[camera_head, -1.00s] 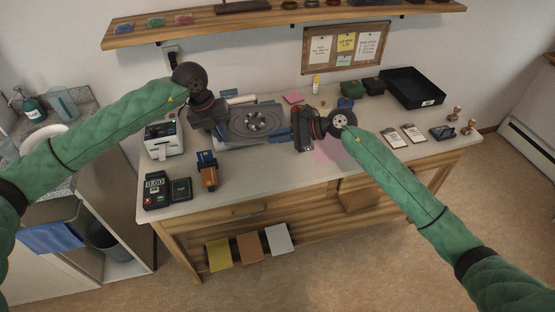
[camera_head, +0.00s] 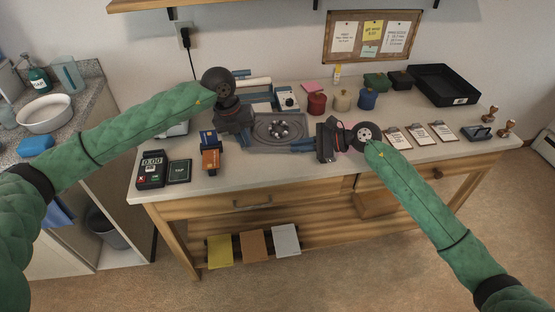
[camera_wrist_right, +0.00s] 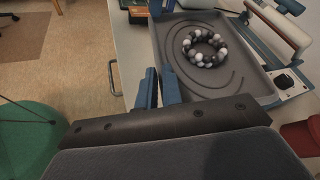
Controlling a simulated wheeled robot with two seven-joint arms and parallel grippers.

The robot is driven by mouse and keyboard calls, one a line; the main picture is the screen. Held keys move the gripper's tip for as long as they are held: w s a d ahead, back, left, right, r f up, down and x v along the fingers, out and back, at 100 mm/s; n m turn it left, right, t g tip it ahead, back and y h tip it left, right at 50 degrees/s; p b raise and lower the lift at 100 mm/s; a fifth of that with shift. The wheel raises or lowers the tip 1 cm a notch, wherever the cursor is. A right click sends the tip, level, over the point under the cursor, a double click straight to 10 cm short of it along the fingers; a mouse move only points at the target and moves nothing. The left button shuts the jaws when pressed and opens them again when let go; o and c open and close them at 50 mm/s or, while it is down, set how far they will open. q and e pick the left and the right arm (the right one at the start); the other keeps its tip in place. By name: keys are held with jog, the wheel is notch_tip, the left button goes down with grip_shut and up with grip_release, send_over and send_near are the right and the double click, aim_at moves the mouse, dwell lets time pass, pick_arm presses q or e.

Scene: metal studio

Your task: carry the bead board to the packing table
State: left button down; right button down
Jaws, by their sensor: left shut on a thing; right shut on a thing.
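The bead board (camera_head: 262,119) is a grey tray with curved grooves and a ring of dark and pale beads (camera_head: 279,129) in its middle. It is between my two grippers over the packing table (camera_head: 330,175); I cannot tell whether it touches the top. My left gripper (camera_head: 242,134) is shut at its left side, fingers mostly hidden by the wrist. My right gripper (camera_head: 312,146) is shut on its right edge. In the right wrist view the blue fingers (camera_wrist_right: 158,90) meet the rim of the board (camera_wrist_right: 222,90), beads lying inside.
A black tray (camera_head: 445,84) is at back right.

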aim_at(299, 168)
pick_arm(q)
jog(key=shift+f+b, duration=0.3)
jog(key=shift+f, duration=0.4)
pick_arm(e)
jog(key=shift+f, duration=0.7)
pick_arm(q)
jog(key=shift+f, duration=0.15)
pick_arm(e)
jog(key=shift+f, duration=0.15)
